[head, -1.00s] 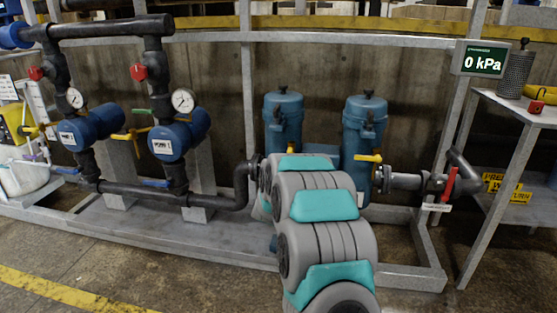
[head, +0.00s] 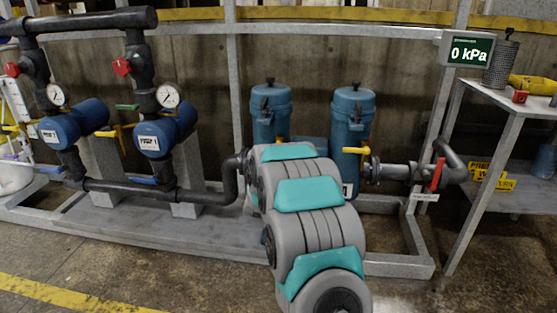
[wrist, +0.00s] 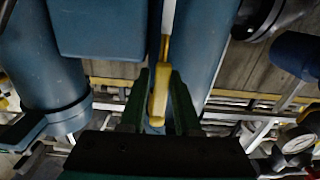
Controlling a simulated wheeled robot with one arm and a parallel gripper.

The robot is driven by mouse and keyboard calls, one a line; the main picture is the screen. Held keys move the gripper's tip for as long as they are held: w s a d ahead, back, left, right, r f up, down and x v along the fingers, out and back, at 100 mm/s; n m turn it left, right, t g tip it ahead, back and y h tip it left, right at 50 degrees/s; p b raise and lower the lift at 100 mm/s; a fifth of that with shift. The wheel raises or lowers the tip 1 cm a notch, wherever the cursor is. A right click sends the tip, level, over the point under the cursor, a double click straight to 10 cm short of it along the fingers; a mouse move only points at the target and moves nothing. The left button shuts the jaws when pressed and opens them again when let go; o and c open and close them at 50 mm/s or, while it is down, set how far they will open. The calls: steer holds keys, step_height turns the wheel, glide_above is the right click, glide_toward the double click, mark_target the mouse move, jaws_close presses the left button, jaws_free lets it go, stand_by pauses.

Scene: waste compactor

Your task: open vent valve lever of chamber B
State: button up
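Two blue upright chambers stand behind my arm in the head view, a left one (head: 271,108) and a right one (head: 352,118). I cannot read which is chamber B. A yellow lever (head: 355,150) sticks out sideways from the right chamber. My arm hides my gripper in the head view. In the wrist view my gripper (wrist: 160,98) has two green fingers, set apart. A yellow lever (wrist: 158,95) lies between them, with a gap at the left finger. I cannot tell if the right finger touches it. Blue chamber bodies show behind it.
A red lever (head: 437,174) sits on the pipe right of the chambers. A metal table (head: 520,107) stands at the right, below a 0 kPa display (head: 468,52). Blue pumps (head: 165,132) and black pipes are at the left. The floor in front is clear.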

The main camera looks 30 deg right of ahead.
steer(key=shift+o, duration=1.3)
steer(key=shift+s+a, duration=0.1)
steer(key=shift+a, duration=0.05)
steer(key=b+v, duration=0.1)
steer(key=v, duration=0.6)
steer(key=shift+s, duration=0.2)
steer(key=shift+a, duration=0.15)
